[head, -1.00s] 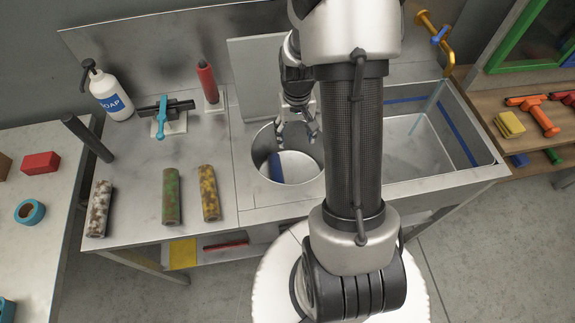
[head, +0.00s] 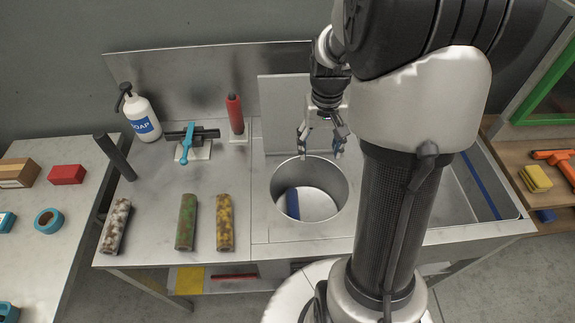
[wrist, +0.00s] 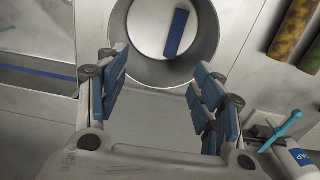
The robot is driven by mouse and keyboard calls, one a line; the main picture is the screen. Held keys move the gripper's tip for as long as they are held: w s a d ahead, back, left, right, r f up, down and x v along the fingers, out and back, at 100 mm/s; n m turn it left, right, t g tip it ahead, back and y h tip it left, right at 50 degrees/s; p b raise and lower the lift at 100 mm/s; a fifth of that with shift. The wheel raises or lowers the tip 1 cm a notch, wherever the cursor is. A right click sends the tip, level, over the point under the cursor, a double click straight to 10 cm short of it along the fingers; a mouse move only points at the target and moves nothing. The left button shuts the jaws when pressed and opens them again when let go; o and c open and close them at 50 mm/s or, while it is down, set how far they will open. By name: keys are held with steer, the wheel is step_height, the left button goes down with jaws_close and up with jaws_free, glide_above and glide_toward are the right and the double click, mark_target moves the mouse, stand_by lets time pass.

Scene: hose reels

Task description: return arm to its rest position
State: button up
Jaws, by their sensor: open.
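My gripper (head: 320,145) is open and empty, raised above the back edge of a round basin (head: 336,205) set in the metal counter. In the wrist view, my gripper's blue-padded fingers (wrist: 160,95) are spread wide, with nothing between them. The basin also shows in the wrist view (wrist: 128,60), ahead of the fingertips. A blue bar-shaped object (head: 292,204) lies inside the basin, apart from my gripper. It also shows in the wrist view (wrist: 176,34).
Three mottled cylinders, white-brown (head: 115,226), green (head: 186,222) and yellow (head: 224,222), lie left of the basin. A soap bottle (head: 141,116), a clamp-like tool (head: 188,142) and a red bottle (head: 235,114) stand behind. A rectangular sink (head: 480,200) is at right, partly hidden by my arm.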

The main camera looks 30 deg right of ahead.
steer(key=s+a+r+n+t, duration=0.2)
steer(key=s+a+r, duration=0.5)
steer(key=a, duration=0.2)
steer(key=s+a+r+n+t, duration=0.2)
steer(key=s+a+r+n, duration=0.1)
steer(key=s+a+r, duration=0.4)
steer(key=s+a, duration=0.1)
steer(key=a, duration=0.2)
steer(key=shift+t, duration=0.3)
steer(key=shift+d, duration=0.1)
steer(key=shift+c, duration=0.5)
